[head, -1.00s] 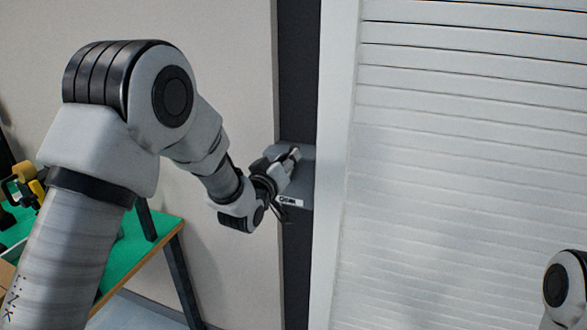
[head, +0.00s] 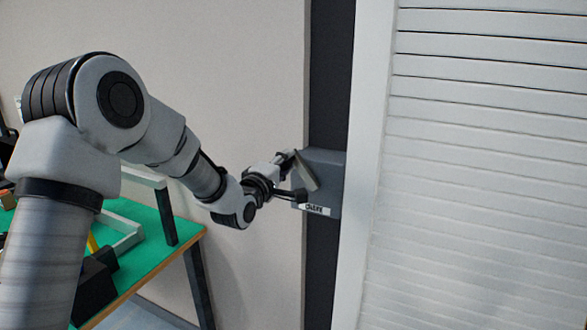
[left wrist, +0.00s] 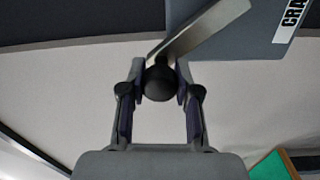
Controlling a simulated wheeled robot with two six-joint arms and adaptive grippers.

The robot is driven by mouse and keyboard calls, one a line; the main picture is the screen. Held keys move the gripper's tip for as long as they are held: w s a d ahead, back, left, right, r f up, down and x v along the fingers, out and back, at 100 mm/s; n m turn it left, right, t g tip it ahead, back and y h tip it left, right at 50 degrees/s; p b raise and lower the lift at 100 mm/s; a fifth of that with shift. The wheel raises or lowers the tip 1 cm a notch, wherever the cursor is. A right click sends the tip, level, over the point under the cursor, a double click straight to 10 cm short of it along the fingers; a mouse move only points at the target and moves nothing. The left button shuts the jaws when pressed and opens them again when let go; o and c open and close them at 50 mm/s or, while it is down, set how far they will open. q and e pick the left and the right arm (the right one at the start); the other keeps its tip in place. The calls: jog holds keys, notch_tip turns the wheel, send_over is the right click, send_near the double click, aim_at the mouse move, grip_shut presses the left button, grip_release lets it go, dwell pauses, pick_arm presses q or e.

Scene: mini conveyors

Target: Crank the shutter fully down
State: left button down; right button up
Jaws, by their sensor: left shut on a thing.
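The shutter (head: 480,190) is a pale slatted panel filling the right of the head view; its lower edge is out of view. The crank box (head: 331,172) is grey, with a partly legible label, on the dark post left of the shutter frame. Its metal crank arm (head: 307,172) slants across the box front; it also shows in the left wrist view (left wrist: 207,27). My left gripper (head: 287,163) is at the arm's outer end. In the left wrist view its fingers (left wrist: 160,80) are shut on the round black crank knob (left wrist: 158,84). My right gripper is out of view.
A green-topped table (head: 150,245) with dark legs stands at lower left, below my left arm, with a grey frame and dark items on it. A plain wall (head: 230,80) lies behind the arm. The shutter's pale side frame (head: 362,130) is right of the box.

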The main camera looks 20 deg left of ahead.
pick_arm(q)
jog(key=shift+a+f+n+b, duration=0.55)
jog(key=shift+f+n+b, duration=0.15)
jog(key=shift+n, duration=0.5)
jog(key=shift+a+f+n+b, duration=0.55)
jog(key=shift+f+n, duration=0.15)
jog(key=shift+n, duration=0.5)
jog(key=c, duration=0.8)
grip_release()
jog(key=shift+a, duration=0.1)
jog(key=shift+s, duration=0.1)
jog(key=s, duration=1.1)
jog(key=shift+s+a+f, duration=0.15)
jog(key=shift+s+f, duration=0.15)
jog(key=shift+s, duration=0.1)
